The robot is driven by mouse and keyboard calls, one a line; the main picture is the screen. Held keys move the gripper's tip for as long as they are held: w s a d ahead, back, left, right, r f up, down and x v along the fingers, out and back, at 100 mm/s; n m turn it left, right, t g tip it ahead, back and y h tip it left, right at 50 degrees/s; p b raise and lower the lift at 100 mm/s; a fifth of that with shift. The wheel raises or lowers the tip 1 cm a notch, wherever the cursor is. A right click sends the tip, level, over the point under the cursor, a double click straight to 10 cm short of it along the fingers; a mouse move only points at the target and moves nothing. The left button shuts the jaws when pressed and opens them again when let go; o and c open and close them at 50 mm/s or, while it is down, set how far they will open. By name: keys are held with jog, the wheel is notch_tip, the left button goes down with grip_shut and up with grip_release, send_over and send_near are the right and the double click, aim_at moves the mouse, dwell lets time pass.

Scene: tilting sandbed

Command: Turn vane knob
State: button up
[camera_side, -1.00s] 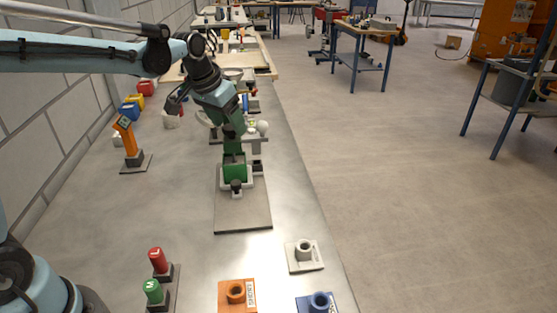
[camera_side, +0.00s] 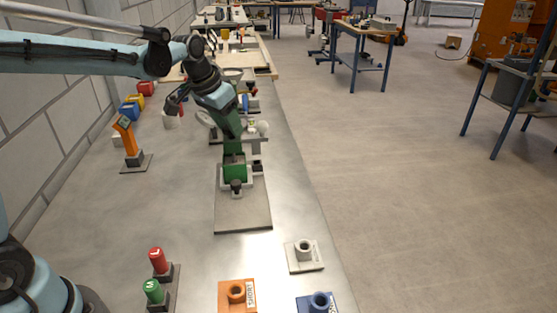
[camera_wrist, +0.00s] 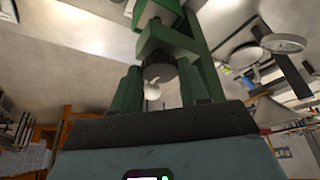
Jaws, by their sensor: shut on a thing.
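A flat grey-brown base plate (camera_side: 243,215) lies on the bench and carries a small device with a green body (camera_side: 235,173) in a pale frame. A dark round knob (camera_side: 236,187) shows on the device's near side. My gripper (camera_side: 234,157) reaches down to the device from above, with its green fingers close against it. In the wrist view, my gripper's fingers (camera_wrist: 160,72) stand either side of a dark round piece (camera_wrist: 158,66) beneath a green block. It is shut on a part there, most likely the knob. The exact contact is hidden, and green fingers blend with the green body.
An orange stand (camera_side: 127,138) is to the left. Red (camera_side: 157,260) and green (camera_side: 153,291) cylinders stand at the front left. White (camera_side: 304,252), orange (camera_side: 236,293) and blue (camera_side: 319,302) socket blocks sit at the front. More items lie behind.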

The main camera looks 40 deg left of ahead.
jog(key=shift+m, duration=0.3)
jog(key=o, duration=1)
jog(key=shift+o, duration=0.2)
jog(key=v, duration=1.2)
jog(key=shift+a+r, duration=0.1)
